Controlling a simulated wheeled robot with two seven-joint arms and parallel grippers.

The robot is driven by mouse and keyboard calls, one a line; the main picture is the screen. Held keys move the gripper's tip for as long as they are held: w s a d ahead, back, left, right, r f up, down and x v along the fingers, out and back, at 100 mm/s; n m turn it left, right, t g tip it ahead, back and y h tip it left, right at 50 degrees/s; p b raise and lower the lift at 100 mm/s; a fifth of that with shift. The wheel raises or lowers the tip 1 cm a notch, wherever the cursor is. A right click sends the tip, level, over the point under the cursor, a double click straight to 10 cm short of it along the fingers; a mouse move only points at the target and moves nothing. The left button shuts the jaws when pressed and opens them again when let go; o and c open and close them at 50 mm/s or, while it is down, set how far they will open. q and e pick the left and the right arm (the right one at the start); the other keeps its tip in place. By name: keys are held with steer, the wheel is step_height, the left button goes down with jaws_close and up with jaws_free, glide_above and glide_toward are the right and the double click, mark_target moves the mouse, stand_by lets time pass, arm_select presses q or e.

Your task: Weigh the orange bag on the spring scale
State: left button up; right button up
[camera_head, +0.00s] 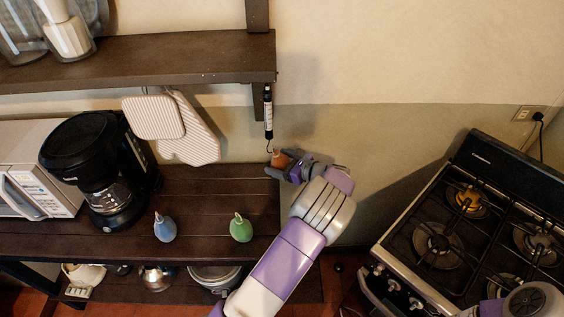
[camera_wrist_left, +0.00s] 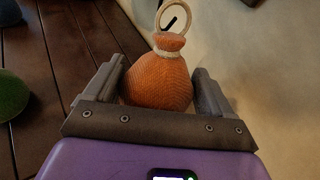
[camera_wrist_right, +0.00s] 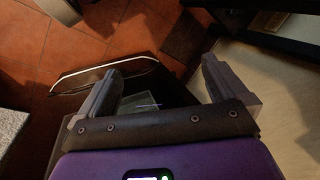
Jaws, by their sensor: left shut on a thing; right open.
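The orange bag (camera_head: 280,159) is in my left gripper (camera_head: 287,167), just below the spring scale. In the left wrist view the orange bag (camera_wrist_left: 158,80) sits upright between the two fingers of the left gripper (camera_wrist_left: 158,72), its tan ring on top. The spring scale (camera_head: 268,112) hangs below the shelf's right end, with a thin hook at its bottom. A dark piece, likely the hook, shows inside the ring's outline; I cannot tell whether it passes through. My right gripper (camera_wrist_right: 157,70) is open and empty, low over the floor side.
A blue bag (camera_head: 165,228) and a green bag (camera_head: 241,229) stand on the dark slatted table (camera_head: 200,195). A coffee maker (camera_head: 95,160) and microwave (camera_head: 35,165) are at left. A shelf (camera_head: 150,60) hangs above. A stove (camera_head: 470,215) stands at right.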

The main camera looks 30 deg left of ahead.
arm_select(q)
steer(key=shift+f, duration=0.1)
steer(key=shift+s+a+f, duration=0.1)
steer(key=shift+a+f, duration=0.1)
steer(key=shift+f, duration=0.15)
steer(key=shift+f, duration=0.15)
stand_by(0.4)
steer(key=shift+s+a+f+b, duration=0.1)
steer(key=shift+a+f+b, duration=0.05)
steer(key=shift+f+b, duration=0.2)
stand_by(0.4)
steer(key=o, duration=1.1)
steer(key=v, duration=0.7)
steer(key=shift+d+p, duration=0.3)
steer(key=shift+p, duration=0.15)
